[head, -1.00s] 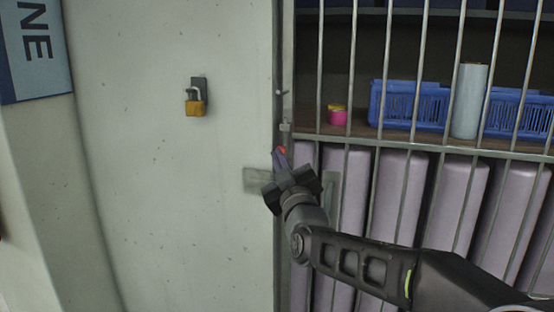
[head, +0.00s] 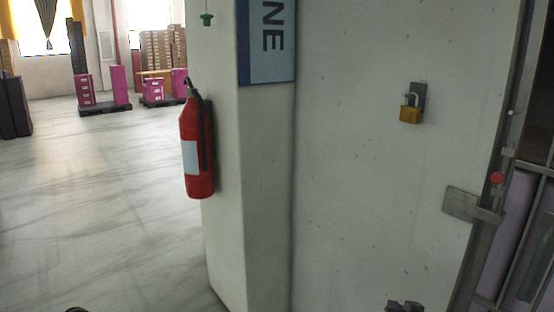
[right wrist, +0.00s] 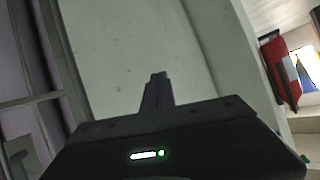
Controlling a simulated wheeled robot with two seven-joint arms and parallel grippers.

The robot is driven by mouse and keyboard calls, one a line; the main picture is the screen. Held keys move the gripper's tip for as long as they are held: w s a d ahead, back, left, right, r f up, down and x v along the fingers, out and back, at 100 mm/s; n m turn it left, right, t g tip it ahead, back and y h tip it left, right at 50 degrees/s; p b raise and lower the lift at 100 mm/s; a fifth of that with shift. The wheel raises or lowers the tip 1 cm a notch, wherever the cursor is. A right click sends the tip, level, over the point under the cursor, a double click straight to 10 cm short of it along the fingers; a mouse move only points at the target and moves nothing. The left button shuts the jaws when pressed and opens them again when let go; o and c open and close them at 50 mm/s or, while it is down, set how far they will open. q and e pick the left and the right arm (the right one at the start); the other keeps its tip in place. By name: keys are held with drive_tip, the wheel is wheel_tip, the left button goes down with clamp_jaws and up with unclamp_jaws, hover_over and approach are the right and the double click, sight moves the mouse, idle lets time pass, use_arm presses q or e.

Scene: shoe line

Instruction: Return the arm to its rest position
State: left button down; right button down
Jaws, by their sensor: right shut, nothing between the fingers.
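My right gripper (head: 405,306) shows only as a small dark tip at the bottom edge of the head view, in front of the pale wall. In the right wrist view its fingers (right wrist: 157,92) are together and empty, with the pale wall behind them. It is apart from the barred gate (head: 533,240) and from the red knob (head: 497,178) on the gate's post. A dark sliver at the bottom left of the head view is too small to identify.
A brass padlock (head: 410,114) hangs on the wall. A red fire extinguisher (head: 197,150) is mounted on the pillar at left. Open floor (head: 110,190) stretches beyond, with pink boxes (head: 121,85) on pallets at the back.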

drive_tip(key=s+a+f+g+y+p, duration=0.1)
drive_tip(key=s+a+f+g, duration=0.1)
drive_tip(key=s+a+f, duration=0.3)
drive_tip(key=s+a+f+g+y, duration=0.1)
drive_tip(key=a+f, duration=0.2)
drive_tip(key=f, duration=0.3)
drive_tip(key=s+a+f+g+y+p, duration=0.1)
drive_tip(key=s+a+f+g, duration=0.2)
drive_tip(key=s+a+f, duration=0.2)
drive_tip(key=s+a+f+g+y+p, duration=0.1)
drive_tip(key=s+a+f+g+p, duration=0.1)
drive_tip(key=s, duration=0.9)
drive_tip(key=s+a+f+n+g+y+p, duration=0.1)
drive_tip(key=s+a+f+g, duration=0.2)
drive_tip(key=s+a+f, duration=0.4)
drive_tip(key=shift+s+a+f+g, duration=0.4)
drive_tip(key=shift+s+a, duration=0.2)
drive_tip(key=shift+s, duration=0.35)
